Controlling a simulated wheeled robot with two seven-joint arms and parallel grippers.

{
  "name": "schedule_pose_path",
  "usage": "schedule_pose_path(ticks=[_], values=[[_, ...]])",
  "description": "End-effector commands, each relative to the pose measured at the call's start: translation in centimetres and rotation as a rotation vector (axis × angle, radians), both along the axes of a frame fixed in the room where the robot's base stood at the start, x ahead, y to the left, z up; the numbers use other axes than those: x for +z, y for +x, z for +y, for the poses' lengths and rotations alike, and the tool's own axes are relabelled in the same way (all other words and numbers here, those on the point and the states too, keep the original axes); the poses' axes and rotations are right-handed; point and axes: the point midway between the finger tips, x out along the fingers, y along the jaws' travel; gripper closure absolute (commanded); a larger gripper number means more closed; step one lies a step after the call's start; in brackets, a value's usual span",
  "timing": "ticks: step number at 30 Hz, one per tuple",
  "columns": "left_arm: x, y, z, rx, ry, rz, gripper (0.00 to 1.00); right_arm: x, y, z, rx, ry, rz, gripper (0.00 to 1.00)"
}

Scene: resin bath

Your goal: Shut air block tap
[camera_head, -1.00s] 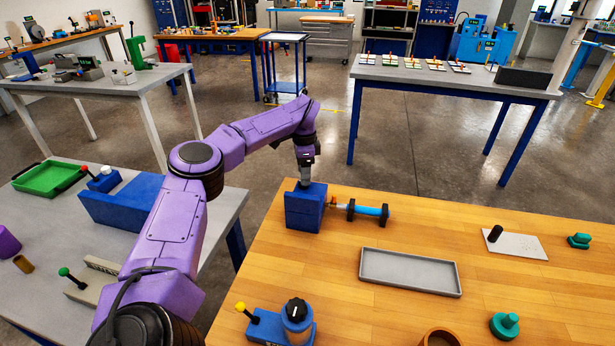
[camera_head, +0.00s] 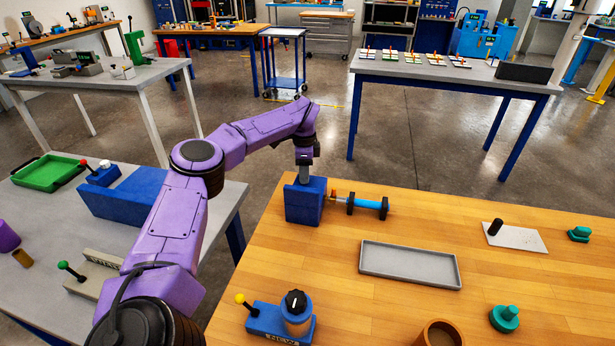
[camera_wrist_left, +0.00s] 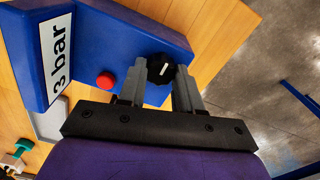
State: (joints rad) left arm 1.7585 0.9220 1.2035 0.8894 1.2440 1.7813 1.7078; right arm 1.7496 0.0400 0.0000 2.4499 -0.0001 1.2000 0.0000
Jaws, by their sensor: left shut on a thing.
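The air block is a blue block (camera_head: 303,208) standing at the far left corner of the wooden table. In the left wrist view the air block (camera_wrist_left: 150,28) shows a white "3 bar" label, a red button (camera_wrist_left: 106,80) and a round black tap knob (camera_wrist_left: 160,66). My left gripper (camera_head: 304,180) points down onto the block's top. In the left wrist view its grey fingers (camera_wrist_left: 160,78) stand on either side of the black knob and are shut on it. The knob's far side is partly hidden by the fingers. My right gripper is not in view.
A blue cylinder with black rings (camera_head: 368,206) lies right of the block. A grey tray (camera_head: 410,282) sits mid-table. A blue device with a yellow-tipped lever (camera_head: 265,322) stands at the front left. A grey table (camera_head: 232,205) lies under my left arm.

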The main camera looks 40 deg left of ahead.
Motion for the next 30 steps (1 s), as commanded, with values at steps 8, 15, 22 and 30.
schedule_pose_path(ticks=[8, 15, 22, 30], values=[[0.3, 0.1, 0.2, -0.005, 0.005, -0.007, 0.56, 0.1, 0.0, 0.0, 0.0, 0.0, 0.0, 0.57], [0.2, 0.1, 0.1, -0.005, 0.003, -0.004, 0.41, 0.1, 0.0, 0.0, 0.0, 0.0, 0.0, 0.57], [1.6, 0.2, 0.1, -0.005, 0.004, -0.007, 0.41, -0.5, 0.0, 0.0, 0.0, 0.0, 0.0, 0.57], [8.0, 0.3, 0.2, -0.002, 0.004, -0.007, 0.41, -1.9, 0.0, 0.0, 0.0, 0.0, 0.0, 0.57]])
